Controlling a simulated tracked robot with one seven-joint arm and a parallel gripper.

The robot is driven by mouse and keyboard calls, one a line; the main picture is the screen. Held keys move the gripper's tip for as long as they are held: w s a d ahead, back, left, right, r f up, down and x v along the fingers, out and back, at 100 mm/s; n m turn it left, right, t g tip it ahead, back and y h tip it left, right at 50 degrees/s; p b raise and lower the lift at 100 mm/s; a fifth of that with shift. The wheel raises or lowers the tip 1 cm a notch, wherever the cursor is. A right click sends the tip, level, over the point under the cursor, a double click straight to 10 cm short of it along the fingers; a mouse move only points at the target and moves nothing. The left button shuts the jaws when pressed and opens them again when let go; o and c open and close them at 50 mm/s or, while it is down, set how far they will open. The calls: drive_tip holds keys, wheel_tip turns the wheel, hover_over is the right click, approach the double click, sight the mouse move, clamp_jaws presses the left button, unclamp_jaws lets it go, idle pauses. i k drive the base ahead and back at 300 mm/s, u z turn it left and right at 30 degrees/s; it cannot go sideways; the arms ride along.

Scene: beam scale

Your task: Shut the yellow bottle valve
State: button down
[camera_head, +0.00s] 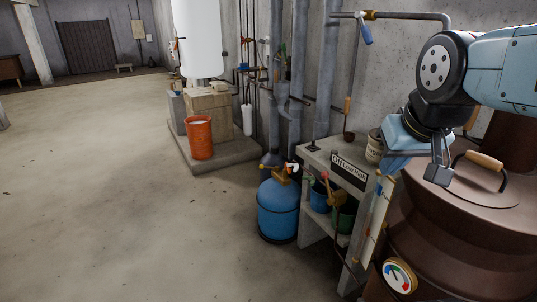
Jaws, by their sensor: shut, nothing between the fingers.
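A blue gas bottle (278,212) stands on the floor left of a low concrete shelf unit. A small brass-yellow valve (283,172) with an orange-red part sits on its top. The valve is too small to tell whether it is open or shut. My gripper (438,174) is at the right, above the brown boiler, well apart from the bottle and valve. Its fingers are shut and empty, pointing down.
A sign reading Off, Low, High (348,172) hangs on the shelf unit, with a red-handled valve (327,185) beside it. The large brown boiler (450,240) with a gauge (399,277) fills the right. Pipes rise behind the bottle. Open floor (110,200) lies left.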

sight(276, 168)
drive_tip(key=u, duration=0.4)
drive_tip(key=k, duration=1.1)
drive_tip(key=u, duration=0.55)
drive_tip(key=i, duration=2.2)
drive_tip(key=z, duration=0.6)
drive_tip(key=i, duration=1.1)
drive_tip(key=z, duration=0.4)
drive_tip(key=i, duration=0.9)
drive_tip(key=z, duration=0.2)
